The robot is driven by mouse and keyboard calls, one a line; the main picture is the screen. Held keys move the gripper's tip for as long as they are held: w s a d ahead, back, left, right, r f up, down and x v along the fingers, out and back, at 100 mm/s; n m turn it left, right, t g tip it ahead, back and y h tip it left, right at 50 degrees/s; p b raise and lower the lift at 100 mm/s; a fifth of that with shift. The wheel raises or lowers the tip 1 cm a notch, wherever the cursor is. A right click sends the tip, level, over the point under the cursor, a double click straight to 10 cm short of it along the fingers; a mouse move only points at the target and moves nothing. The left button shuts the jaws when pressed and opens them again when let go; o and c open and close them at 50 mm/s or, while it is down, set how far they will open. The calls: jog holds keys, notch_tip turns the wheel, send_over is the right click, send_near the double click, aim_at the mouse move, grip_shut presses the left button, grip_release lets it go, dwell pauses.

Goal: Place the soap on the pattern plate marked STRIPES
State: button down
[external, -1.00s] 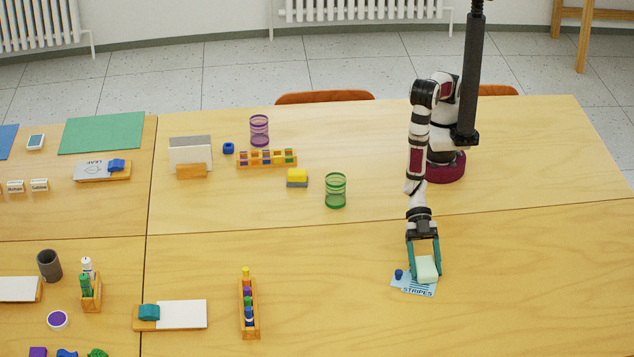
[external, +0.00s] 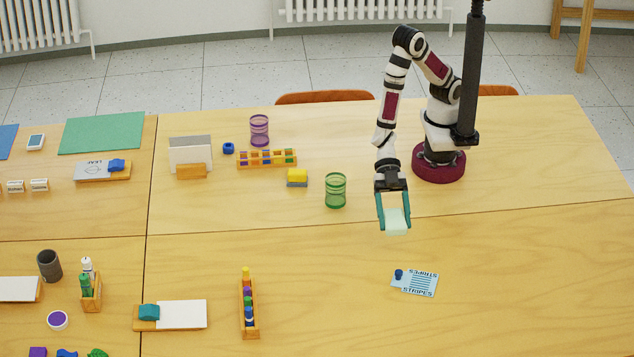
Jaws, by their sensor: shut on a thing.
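The soap (external: 396,222) is a pale mint-white block. My gripper (external: 394,214) is shut on it, with a teal finger on each side. The soap appears to be held above the table, behind the plate as seen from this camera. The STRIPES plate (external: 421,285) is a light blue card with dark stripes and lettering, lying flat on the table at the lower middle right. A small dark blue knob (external: 398,274) stands at its left end. The soap and the plate are apart, and the plate's striped face is uncovered.
A green mesh cup (external: 335,190) stands left of my gripper, with a yellow and grey block (external: 297,178) beyond it. A wooden rack of coloured pieces (external: 248,307) stands at the front left. The table around the plate is clear.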

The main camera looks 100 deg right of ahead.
jog(key=shift+a+r, duration=0.1)
jog(key=shift+a, duration=0.9)
send_over(427, 281)
notch_tip(427, 281, down, 7)
jog(key=shift+f, duration=1.95)
grip_release()
jog(key=shift+f, duration=0.15)
